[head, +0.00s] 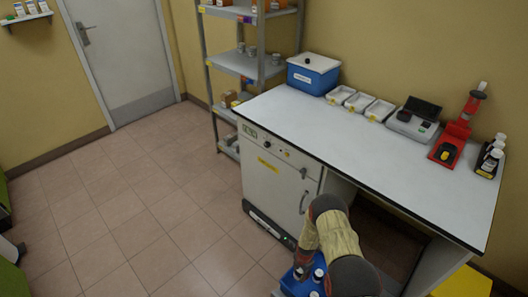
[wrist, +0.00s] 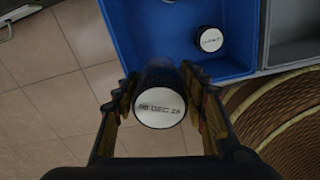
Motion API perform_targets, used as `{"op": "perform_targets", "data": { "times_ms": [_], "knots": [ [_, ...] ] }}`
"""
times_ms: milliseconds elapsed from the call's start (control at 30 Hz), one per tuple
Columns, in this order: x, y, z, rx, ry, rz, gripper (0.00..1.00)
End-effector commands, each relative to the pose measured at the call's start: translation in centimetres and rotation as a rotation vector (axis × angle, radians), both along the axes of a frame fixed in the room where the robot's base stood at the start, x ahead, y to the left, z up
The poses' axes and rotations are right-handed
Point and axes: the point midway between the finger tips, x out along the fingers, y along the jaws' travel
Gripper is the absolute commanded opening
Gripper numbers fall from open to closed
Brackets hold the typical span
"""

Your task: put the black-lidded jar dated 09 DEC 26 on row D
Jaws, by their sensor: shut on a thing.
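My gripper (wrist: 160,110) is shut on a jar (wrist: 160,108), seen from above in the wrist view. Its round white lid label, inside a dark rim, appears to read "09 DEC 26"; the last digit is slightly blurred. The jar is held near the edge of a blue crate (wrist: 236,62). In the head view, my arm reaches down to the blue crate (head: 280,292) at the bottom edge, and the jaws are mostly hidden there. A shelving rack (head: 237,65) with several levels stands at the back; its small labels are too small to read, so row D cannot be picked out.
Another jar (wrist: 209,39) with a white label lies in the crate. A white-topped bench (head: 375,150) holds a blue box (head: 313,78), several white trays, a grey device (head: 412,122) and a red stand (head: 450,140). The tiled floor (head: 150,205) left of the bench is clear.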

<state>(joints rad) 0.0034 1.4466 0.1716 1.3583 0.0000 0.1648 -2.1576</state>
Motion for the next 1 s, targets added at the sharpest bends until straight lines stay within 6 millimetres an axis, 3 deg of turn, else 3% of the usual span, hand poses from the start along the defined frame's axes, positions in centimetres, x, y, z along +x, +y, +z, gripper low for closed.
{"op": "perform_targets", "data": {
  "times_ms": [267,467,767,1000],
  "knots": [
    [-5.1,0.0,0.1,0.000,0.002,-0.468,0.12],
    [-6.9,0.0,2.6,0.001,-0.002,-0.807,0.12],
    [-7.9,0.1,9.5,0.002,-0.003,-1.314,0.12],
    [-7.9,0.1,17.0,0.005,-0.004,-1.696,0.12]
  ]
}}
